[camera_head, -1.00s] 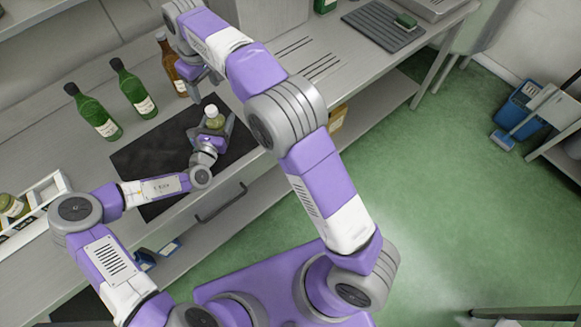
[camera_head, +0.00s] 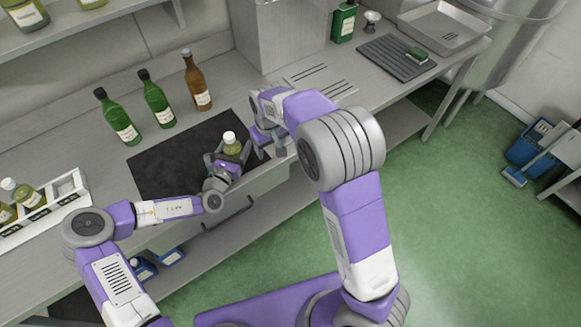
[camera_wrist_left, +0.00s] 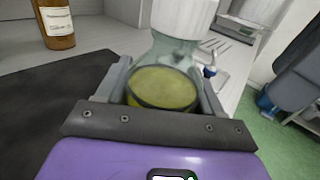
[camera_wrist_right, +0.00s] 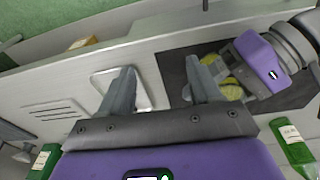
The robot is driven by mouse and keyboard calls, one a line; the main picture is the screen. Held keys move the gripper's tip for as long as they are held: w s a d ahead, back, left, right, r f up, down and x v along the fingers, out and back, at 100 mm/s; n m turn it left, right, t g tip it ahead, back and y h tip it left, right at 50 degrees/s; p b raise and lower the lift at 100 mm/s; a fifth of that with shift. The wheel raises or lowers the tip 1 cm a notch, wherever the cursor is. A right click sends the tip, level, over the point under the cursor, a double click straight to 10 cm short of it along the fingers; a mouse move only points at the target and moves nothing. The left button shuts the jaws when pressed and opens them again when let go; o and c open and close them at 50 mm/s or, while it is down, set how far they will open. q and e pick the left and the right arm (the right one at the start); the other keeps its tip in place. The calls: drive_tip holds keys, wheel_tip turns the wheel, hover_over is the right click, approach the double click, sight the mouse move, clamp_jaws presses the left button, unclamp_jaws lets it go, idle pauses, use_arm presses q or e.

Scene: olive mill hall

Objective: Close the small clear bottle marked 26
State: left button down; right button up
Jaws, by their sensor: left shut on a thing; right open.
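The small clear bottle (camera_head: 233,148) stands over the dark mat (camera_head: 160,165) and holds yellow-green liquid. A white cap (camera_head: 229,137) sits on its top; the left wrist view shows the cap (camera_wrist_left: 183,14) large above the bottle's clear shoulder (camera_wrist_left: 165,88). I cannot tell how tight the cap is, and the number is not readable. My left gripper (camera_head: 226,157) is shut on the bottle's body. My right gripper (camera_head: 268,144) is open and empty, just right of the bottle and apart from it. In the right wrist view its fingers (camera_wrist_right: 162,88) have the bottle outside them.
Two green bottles (camera_head: 120,122) and a brown bottle (camera_head: 198,85) stand behind the mat. A white rack (camera_head: 65,196) with small bottles is at the left. A pale square plate (camera_wrist_right: 148,92) lies beneath my right fingers. A ridged grey mat (camera_head: 393,58) lies further right.

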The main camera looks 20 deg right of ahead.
use_arm(q)
drive_tip(key=shift+r, duration=0.1)
use_arm(e)
drive_tip(key=s+d+f+m, duration=0.1)
drive_tip(key=s+d+f, duration=0.3)
drive_tip(key=s, duration=0.2)
drive_tip(key=shift+d+f+m, duration=0.2)
drive_tip(key=shift+f+m, duration=0.1)
drive_tip(key=shift+m, duration=0.1)
use_arm(q)
drive_tip(key=shift+c, duration=0.4)
unclamp_jaws()
drive_tip(key=shift+s, duration=0.1)
drive_tip(key=p+v, duration=0.1)
drive_tip(key=v, duration=0.6)
drive_tip(key=shift+s+a, duration=0.15)
drive_tip(key=shift+a, duration=0.05)
use_arm(e)
drive_tip(key=shift+r, duration=0.55)
drive_tip(key=shift+f, duration=0.1)
